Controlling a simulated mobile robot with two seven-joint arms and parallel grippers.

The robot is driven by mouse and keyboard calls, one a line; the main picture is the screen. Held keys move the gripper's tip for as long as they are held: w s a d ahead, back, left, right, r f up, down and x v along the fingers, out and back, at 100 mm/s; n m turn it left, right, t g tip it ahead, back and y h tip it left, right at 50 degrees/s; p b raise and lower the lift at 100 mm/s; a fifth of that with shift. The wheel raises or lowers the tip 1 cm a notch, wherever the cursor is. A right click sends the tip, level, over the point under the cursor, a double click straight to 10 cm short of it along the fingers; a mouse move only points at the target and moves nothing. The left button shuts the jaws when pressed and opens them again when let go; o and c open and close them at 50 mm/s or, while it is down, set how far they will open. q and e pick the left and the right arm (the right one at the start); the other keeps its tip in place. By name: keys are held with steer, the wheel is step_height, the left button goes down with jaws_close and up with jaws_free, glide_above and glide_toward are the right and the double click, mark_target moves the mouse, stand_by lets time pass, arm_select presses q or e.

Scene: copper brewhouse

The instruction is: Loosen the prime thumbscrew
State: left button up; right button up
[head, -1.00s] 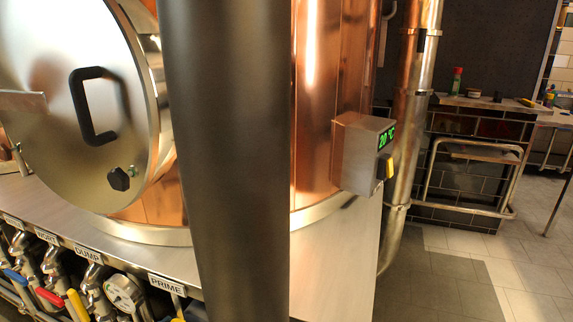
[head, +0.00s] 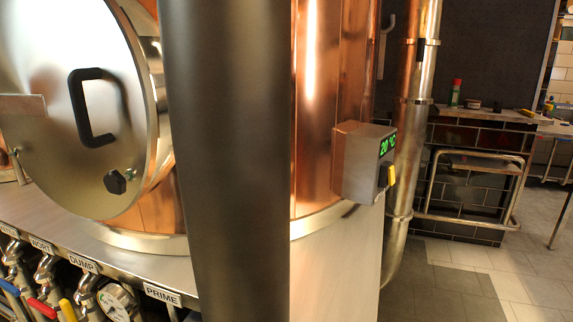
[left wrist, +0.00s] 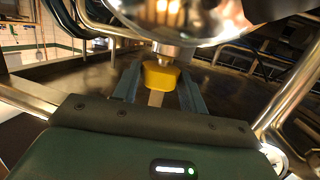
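The PRIME label (head: 162,295) is on the steel front rail at the bottom of the head view. The area under it is mostly cut off by the frame's lower edge. In the left wrist view a yellow knob (left wrist: 160,76), seemingly the prime thumbscrew, hangs on a short metal stem below a shiny rounded metal body. My left gripper (left wrist: 160,84) has its two blue-grey fingers on either side of this knob. Whether they touch it I cannot tell. Neither gripper shows in the head view, and my right gripper is not in view.
Valves with blue, red and yellow handles and a round gauge (head: 118,302) sit under the rail, left of PRIME. Above are a round steel door (head: 70,150) and a copper vessel (head: 318,110). A control box (head: 357,165) reads 20 °C. Tiled floor is clear at right.

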arm_select(q)
steer(key=o, duration=0.3)
steer(key=shift+d, duration=0.15)
steer(key=shift+w+a, duration=0.1)
steer(key=shift+a, duration=0.1)
steer(key=shift+c, duration=0.4)
steer(key=c, duration=1)
steer(key=shift+r, duration=0.1)
steer(key=shift+c, duration=0.4)
steer(key=o, duration=0.9)
steer(key=shift+o, duration=1.4)
